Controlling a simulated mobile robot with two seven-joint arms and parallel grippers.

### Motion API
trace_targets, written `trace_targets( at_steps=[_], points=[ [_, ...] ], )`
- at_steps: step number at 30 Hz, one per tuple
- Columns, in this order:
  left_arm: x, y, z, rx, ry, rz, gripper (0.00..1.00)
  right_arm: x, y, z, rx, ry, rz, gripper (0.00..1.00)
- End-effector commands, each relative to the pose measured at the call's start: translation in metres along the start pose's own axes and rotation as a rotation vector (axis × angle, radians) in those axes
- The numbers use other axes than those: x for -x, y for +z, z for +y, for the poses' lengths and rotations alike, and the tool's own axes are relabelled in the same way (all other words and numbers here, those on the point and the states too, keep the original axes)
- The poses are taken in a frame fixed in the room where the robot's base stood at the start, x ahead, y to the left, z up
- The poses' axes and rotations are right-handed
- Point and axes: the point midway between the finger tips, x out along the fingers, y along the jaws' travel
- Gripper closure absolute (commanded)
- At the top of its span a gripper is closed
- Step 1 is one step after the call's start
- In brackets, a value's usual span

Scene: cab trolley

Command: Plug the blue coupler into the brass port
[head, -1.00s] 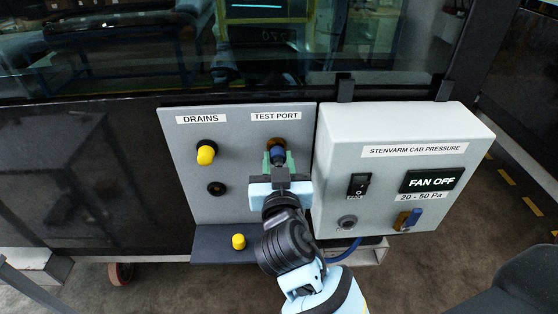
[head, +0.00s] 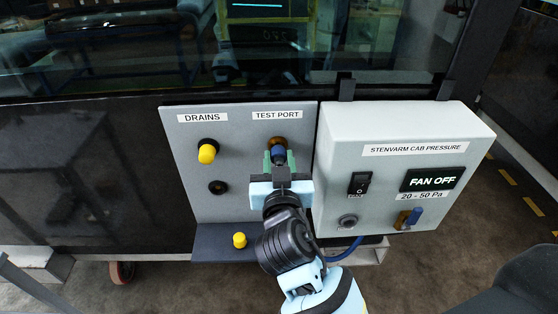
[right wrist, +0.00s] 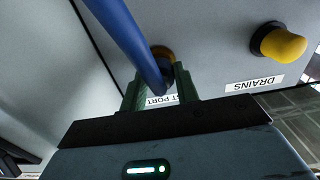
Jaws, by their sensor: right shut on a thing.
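My right gripper (head: 278,160) is shut on the blue coupler (head: 278,154), right in front of the brass port (head: 277,142) under the TEST PORT label. In the right wrist view the green fingers (right wrist: 158,92) stand on both sides of the coupler, and its blue hose (right wrist: 126,36) crosses the picture and hides much of it. Part of the brass port (right wrist: 161,53) shows behind the hose. I cannot tell whether the coupler is seated in the port or only touching it. My left gripper is not in view.
A yellow cap (head: 207,153) covers the upper drain; the lower drain (head: 218,187) is dark. Another yellow cap (head: 239,240) stands on the ledge (head: 215,246). The pressure box (head: 338,140), reading FAN OFF, juts out close to the right of my gripper.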

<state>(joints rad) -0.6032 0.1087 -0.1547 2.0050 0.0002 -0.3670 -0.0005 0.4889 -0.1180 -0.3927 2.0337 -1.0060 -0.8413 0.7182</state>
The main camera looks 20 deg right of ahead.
Motion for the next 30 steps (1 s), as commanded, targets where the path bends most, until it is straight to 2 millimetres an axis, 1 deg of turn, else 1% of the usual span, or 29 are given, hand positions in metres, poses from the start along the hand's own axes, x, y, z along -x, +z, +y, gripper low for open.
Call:
trace_targets(
  at_steps=[14,22,30],
  points=[
    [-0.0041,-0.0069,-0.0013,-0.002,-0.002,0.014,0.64,-0.0001,-0.0005,0.0002,-0.001,0.000,0.001,1.00],
    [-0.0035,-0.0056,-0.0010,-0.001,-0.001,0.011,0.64,-0.0001,-0.0005,0.0001,0.000,0.000,0.001,1.00],
    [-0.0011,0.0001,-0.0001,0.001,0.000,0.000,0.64,-0.0001,-0.0005,-0.0001,0.001,0.000,0.002,1.00]
  ],
)
